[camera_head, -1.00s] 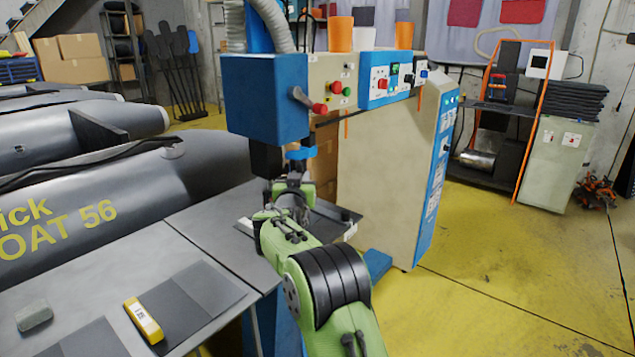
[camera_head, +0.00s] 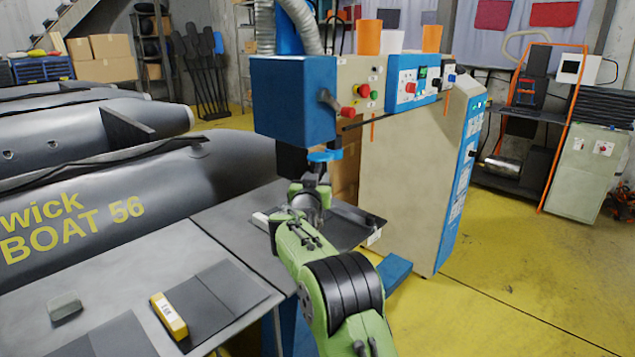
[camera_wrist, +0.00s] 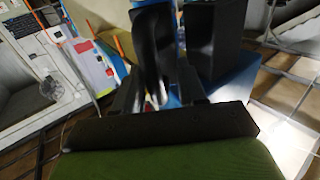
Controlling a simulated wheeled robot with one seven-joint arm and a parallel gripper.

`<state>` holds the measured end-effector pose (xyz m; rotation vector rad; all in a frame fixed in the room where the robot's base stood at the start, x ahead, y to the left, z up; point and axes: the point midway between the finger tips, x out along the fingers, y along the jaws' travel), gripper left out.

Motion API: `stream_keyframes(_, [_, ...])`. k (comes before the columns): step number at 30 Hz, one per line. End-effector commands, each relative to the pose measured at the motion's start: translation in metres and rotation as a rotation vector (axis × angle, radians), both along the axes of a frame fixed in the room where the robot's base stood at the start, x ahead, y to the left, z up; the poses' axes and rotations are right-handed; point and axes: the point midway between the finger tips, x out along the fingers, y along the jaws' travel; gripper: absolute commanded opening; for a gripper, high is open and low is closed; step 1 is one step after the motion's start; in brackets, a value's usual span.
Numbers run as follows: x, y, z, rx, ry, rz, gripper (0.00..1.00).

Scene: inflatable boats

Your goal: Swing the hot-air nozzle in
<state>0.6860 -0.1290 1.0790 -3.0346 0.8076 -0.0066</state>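A blue ring-like part (camera_head: 325,155) and a dark block hang under the head; I cannot tell surely which part is the hot-air nozzle. Contact is unclear.
A grey worktable (camera_head: 215,243) holds dark sheets, a yellow block (camera_head: 169,316) and a grey block (camera_head: 65,307). Grey inflatable boats (camera_head: 110,195) lie at the left. Orange cups (camera_head: 368,37) stand on the machine. Yellow floor (camera_head: 490,270) is open at right.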

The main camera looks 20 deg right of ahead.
Motion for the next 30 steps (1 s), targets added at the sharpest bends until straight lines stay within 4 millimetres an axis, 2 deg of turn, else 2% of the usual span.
stream_keyframes(8, [-0.002,0.000,-0.001,0.000,0.004,-0.003,0.40])
stream_keyframes(11, [-0.010,0.006,-0.001,-0.001,0.004,-0.001,0.40])
stream_keyframes(14, [-0.027,0.016,-0.001,-0.001,0.004,0.001,0.40])
stream_keyframes(24, [-0.107,0.063,-0.002,-0.002,0.003,0.002,0.40])
stream_keyframes(30, [-0.133,0.077,-0.002,0.000,0.002,0.000,0.40])
